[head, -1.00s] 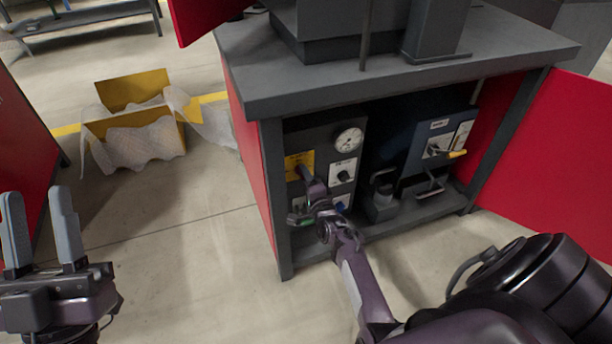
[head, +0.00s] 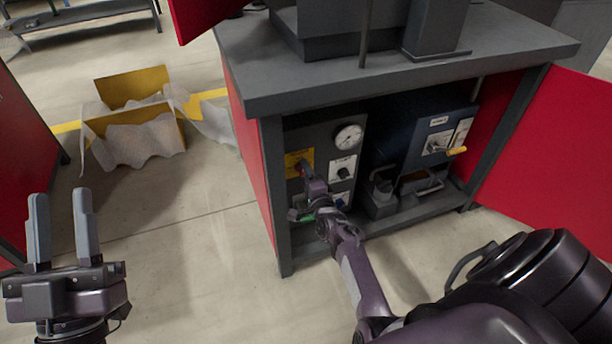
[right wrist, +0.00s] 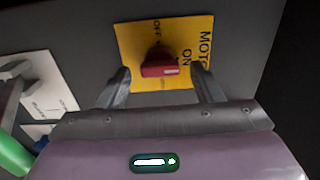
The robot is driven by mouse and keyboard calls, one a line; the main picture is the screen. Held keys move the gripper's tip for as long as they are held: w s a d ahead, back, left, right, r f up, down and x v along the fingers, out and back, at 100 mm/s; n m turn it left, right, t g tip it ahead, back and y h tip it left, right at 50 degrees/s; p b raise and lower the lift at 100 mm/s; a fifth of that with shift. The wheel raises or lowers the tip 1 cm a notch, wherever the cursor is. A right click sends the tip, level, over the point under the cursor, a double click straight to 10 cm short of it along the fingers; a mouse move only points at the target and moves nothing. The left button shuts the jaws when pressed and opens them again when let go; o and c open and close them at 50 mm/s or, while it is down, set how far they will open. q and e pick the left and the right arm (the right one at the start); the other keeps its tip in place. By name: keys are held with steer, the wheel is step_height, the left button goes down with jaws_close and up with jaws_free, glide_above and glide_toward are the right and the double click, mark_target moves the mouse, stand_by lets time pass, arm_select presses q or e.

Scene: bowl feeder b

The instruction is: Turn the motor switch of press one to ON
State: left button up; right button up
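The motor switch is a red knob (right wrist: 160,64) on a yellow plate (right wrist: 127,42) marked MOTOR, OFF and ON. I cannot tell which mark the knob points to. In the head view the yellow plate (head: 293,158) sits on the dark left panel inside the cabinet, partly hidden by my right gripper (head: 301,174). In the right wrist view my right gripper (right wrist: 162,74) is open, with one finger on each side of the knob and gaps showing. My left gripper (head: 61,195) is open and empty over the floor at the left.
The cabinet's top (head: 500,50) overhangs. A yellow box (head: 160,112) lies on the floor.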

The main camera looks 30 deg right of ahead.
steer(key=shift+s, duration=0.1)
arm_select(q)
step_height(320, 180, down, 20)
steer(key=d+g+y+p, duration=0.1)
steer(key=g+y, duration=0.3)
steer(key=g, duration=0.6)
steer(key=shift+w+d+p, duration=0.3)
steer(key=shift+d+p, duration=0.1)
steer(key=shift+p, duration=0.5)
arm_select(e)
steer(key=v, duration=0.7)
steer(key=shift+s, duration=0.3)
arm_select(q)
steer(key=shift+s+f, duration=0.1)
arm_select(e)
steer(key=shift+s+a+f, duration=0.1)
